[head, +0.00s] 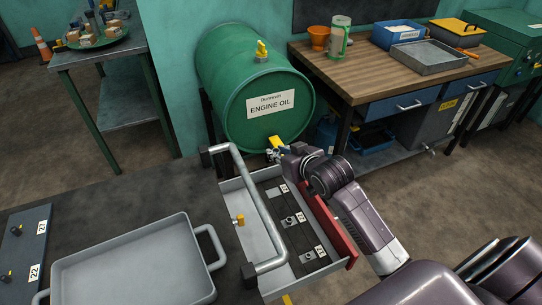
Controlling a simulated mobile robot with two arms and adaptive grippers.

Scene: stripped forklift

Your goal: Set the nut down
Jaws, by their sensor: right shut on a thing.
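My right gripper (273,152) comes in from the right and is over the far end of the open drawer (230,185), just in front of the green drum. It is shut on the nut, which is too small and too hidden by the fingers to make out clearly. A small brass-coloured piece (239,220) stands by the drawer's left side. My left gripper is out of view.
A grey bar handle (262,213) spans the drawer's left side. A grey tray (135,268) lies on the dark top at the left. A wooden workbench (345,80) is at the back right.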

